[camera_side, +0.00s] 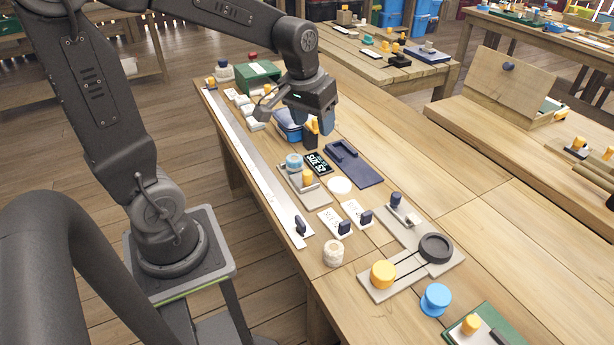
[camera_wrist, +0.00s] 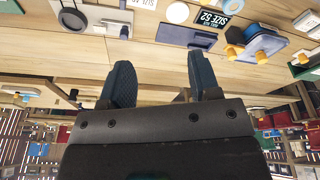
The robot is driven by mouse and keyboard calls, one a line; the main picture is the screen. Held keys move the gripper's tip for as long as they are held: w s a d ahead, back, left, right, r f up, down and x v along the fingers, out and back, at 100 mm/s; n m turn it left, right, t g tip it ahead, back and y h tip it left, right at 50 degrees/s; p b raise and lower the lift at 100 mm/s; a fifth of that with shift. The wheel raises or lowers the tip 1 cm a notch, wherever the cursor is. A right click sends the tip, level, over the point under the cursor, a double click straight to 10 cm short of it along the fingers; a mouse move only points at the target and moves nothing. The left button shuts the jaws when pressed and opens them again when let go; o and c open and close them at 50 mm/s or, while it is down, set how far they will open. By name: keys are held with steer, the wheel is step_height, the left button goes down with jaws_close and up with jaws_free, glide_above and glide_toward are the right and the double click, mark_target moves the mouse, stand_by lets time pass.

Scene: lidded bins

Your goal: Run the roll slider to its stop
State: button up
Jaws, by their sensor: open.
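My gripper (camera_side: 312,118) hangs open over the table, in front of a blue lidded box in the side view. In the wrist view its two dark blue fingers (camera_wrist: 160,80) stand apart with nothing between them. A beige base (camera_side: 318,194) carries a light blue roll (camera_side: 294,161) and a yellow knob (camera_side: 307,178); this may be the roll slider. I cannot tell for sure which is the roll slider. My gripper is apart from both.
The blue box (camera_side: 288,128) is partly hidden by my gripper. Nearby are a dark blue tray (camera_side: 355,167), a black label (camera_side: 316,164), white cards (camera_side: 335,222), a pale roll (camera_side: 333,252) and a blue knob (camera_side: 436,299). A long pale strip (camera_side: 255,170) runs along the table's left edge.

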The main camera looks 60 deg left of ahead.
steer(key=w+a+f+n+g, duration=0.1)
steer(key=w+a+f+n, duration=0.15)
steer(key=a+f, duration=0.3)
steer(key=n+g, duration=0.2)
glide_above(307, 173)
step_height(307, 173, down, 7)
steer(key=shift+h, duration=0.4)
step_height(307, 173, down, 14)
steer(key=shift+w+r, duration=0.1)
steer(key=shift+c, duration=0.2)
